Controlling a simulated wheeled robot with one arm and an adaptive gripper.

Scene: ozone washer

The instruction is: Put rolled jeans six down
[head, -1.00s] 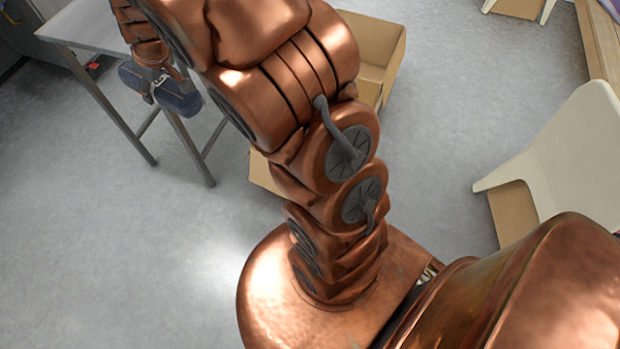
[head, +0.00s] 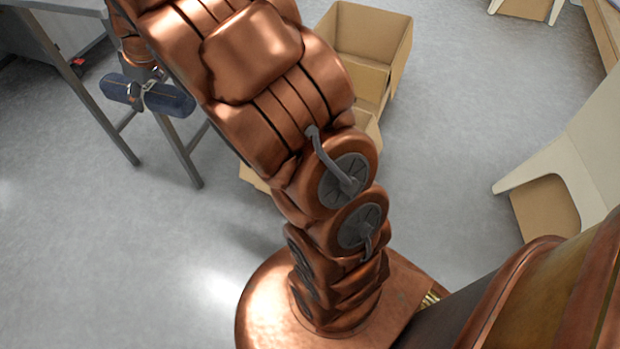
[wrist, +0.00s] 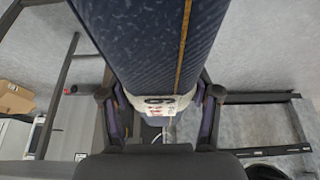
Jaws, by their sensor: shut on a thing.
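The rolled jeans (head: 172,99) are a dark blue roll with an orange stitched seam. My gripper (head: 139,95) is shut around the middle of the roll and holds it in the air near the table's legs, at the upper left of the head view. In the wrist view the jeans (wrist: 150,40) stretch from the top edge down between my fingers (wrist: 160,112). A whitish printed patch shows on the roll between the fingertips. Part of the roll's far end is hidden behind my gripper in the wrist view.
A grey metal table (head: 70,25) stands at the upper left with its legs on the floor. Open cardboard boxes (head: 368,45) stand behind my arm. The grey floor (head: 450,130) between is clear.

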